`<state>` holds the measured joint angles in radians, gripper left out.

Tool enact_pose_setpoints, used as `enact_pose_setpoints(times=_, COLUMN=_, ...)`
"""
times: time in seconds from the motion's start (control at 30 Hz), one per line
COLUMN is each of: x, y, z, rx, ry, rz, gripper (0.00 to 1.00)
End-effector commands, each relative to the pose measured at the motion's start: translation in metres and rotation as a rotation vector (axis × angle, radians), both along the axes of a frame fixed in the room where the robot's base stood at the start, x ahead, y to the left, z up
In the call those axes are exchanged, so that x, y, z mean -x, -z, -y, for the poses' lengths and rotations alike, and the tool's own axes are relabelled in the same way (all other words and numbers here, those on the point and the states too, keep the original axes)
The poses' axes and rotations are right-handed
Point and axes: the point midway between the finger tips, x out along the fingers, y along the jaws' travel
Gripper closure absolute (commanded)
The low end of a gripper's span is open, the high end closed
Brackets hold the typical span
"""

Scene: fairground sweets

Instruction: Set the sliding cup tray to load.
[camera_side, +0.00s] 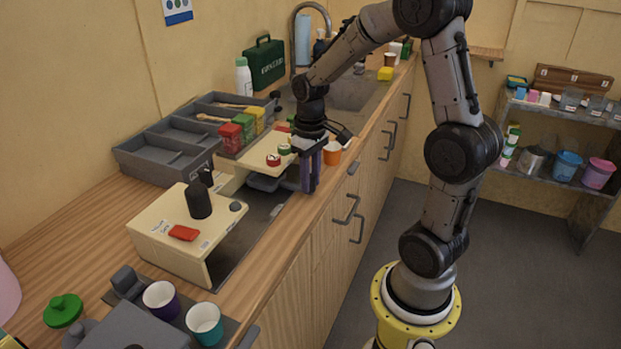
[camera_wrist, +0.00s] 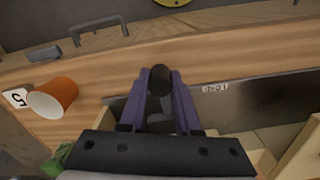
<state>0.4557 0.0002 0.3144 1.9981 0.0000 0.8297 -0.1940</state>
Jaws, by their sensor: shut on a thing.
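My gripper (camera_side: 311,178) has purple fingers and points down at the front of the cream machine (camera_side: 160,232). In the wrist view my gripper (camera_wrist: 161,85) is shut on a dark, round-topped handle (camera_wrist: 160,78), which appears to be that of the sliding cup tray. The grey tray (camera_side: 263,183) shows under the machine's far cream top, partly hidden by the fingers. A dark metal track (camera_wrist: 255,97) runs to the right of the fingers in the wrist view. A small white label (camera_wrist: 215,87) is on it, right of the handle; its upside-down word is hard to read.
An orange cup (camera_side: 332,153) stands close beyond my gripper; in the wrist view it is at left (camera_wrist: 52,97). A black canister (camera_side: 198,200) stands on the machine's near part. Purple (camera_side: 160,298) and teal (camera_side: 205,323) cups are nearer. The counter's front edge is close.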

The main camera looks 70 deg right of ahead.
Motion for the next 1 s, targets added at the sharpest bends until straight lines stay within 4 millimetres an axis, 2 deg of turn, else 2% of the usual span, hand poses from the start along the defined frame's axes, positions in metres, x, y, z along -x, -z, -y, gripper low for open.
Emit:
enact_pose_setpoints(times=0.43, x=-0.001, y=-0.001, z=0.0, rx=0.002, ry=0.0, rz=0.003, gripper=1.0)
enact_pose_setpoints(times=0.53, x=-0.001, y=-0.002, z=-0.007, rx=0.002, ry=-0.002, rz=0.004, gripper=1.0)
enact_pose_setpoints(times=1.0, x=-0.002, y=-0.002, z=-0.099, rx=0.001, ry=-0.007, rz=0.007, gripper=1.0)
